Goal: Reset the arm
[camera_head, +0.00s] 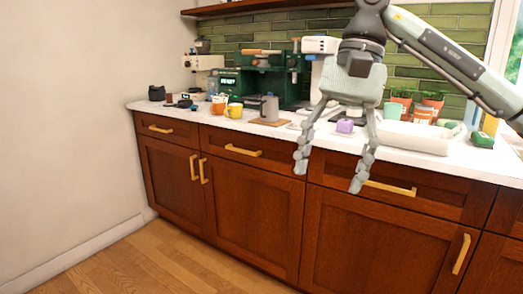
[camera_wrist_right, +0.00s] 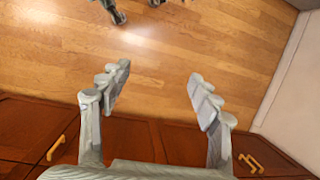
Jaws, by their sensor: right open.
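My right gripper (camera_head: 331,172) hangs in front of the counter, its fingers pointing down and spread apart. Nothing is between the fingers. Its arm comes in from the upper right of the head view. In the right wrist view the same gripper (camera_wrist_right: 158,98) is open and empty above the wooden floor (camera_wrist_right: 200,45). My left gripper is not in the head view.
A white counter (camera_head: 228,122) over brown cabinets (camera_head: 255,203) carries a yellow cup (camera_head: 234,111), an orange cup (camera_head: 218,104), a green coffee machine (camera_head: 282,82), a white tray (camera_head: 425,138) and potted plants (camera_head: 433,99). The floor (camera_head: 165,262) in front is clear.

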